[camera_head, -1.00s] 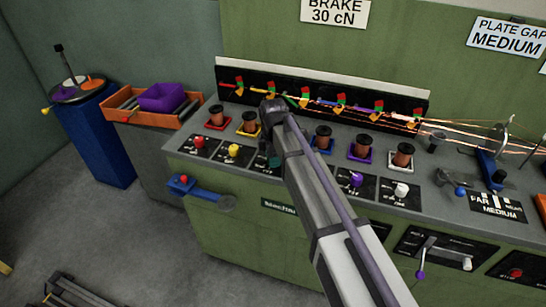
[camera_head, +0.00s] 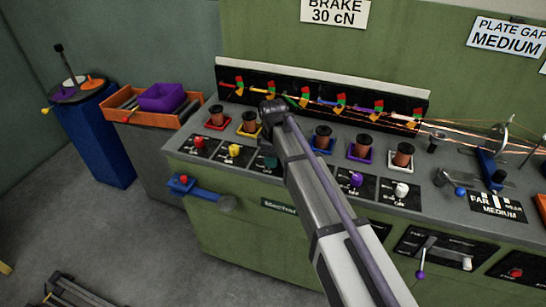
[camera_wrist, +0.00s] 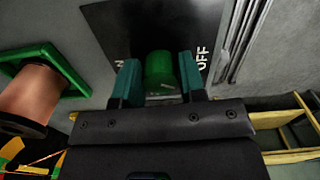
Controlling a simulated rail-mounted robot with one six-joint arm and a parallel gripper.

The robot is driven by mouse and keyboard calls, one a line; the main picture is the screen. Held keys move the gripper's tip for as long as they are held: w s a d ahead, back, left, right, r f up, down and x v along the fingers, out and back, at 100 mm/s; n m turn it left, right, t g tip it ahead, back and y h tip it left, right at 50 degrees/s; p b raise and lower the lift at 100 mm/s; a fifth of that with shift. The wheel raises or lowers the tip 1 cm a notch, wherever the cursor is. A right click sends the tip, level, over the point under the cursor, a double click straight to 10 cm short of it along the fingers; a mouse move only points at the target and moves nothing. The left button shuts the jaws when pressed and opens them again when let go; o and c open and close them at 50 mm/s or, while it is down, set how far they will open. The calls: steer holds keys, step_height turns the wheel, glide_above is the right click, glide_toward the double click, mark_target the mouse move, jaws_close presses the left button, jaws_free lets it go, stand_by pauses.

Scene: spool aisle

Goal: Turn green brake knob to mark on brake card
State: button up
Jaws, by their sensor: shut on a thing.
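The green brake knob (camera_wrist: 160,72) shows in the wrist view on a dark plate (camera_wrist: 150,25) with white lettering, of which "OFF" reads at its right. My gripper (camera_wrist: 158,84) has its two teal fingers on either side of the knob and is shut on it. The knob's exact pointing direction is hard to read.
A copper spool (camera_wrist: 30,95) in a green frame stands left of my gripper in the wrist view. Red (camera_head: 199,143), yellow (camera_head: 234,151), purple (camera_head: 356,180) and white (camera_head: 401,190) knobs line the bench front. Thin wires run along the back rack (camera_head: 300,92).

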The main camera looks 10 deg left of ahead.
steer(key=m, duration=0.7)
steer(key=shift+s, duration=0.1)
steer(key=m, duration=0.6)
steer(key=shift+a+m, duration=0.1)
steer(key=shift+m, duration=0.2)
steer(key=m, duration=1.4)
steer(key=shift+a, duration=0.1)
steer(key=o, duration=0.9)
steer(key=shift+r, duration=0.15)
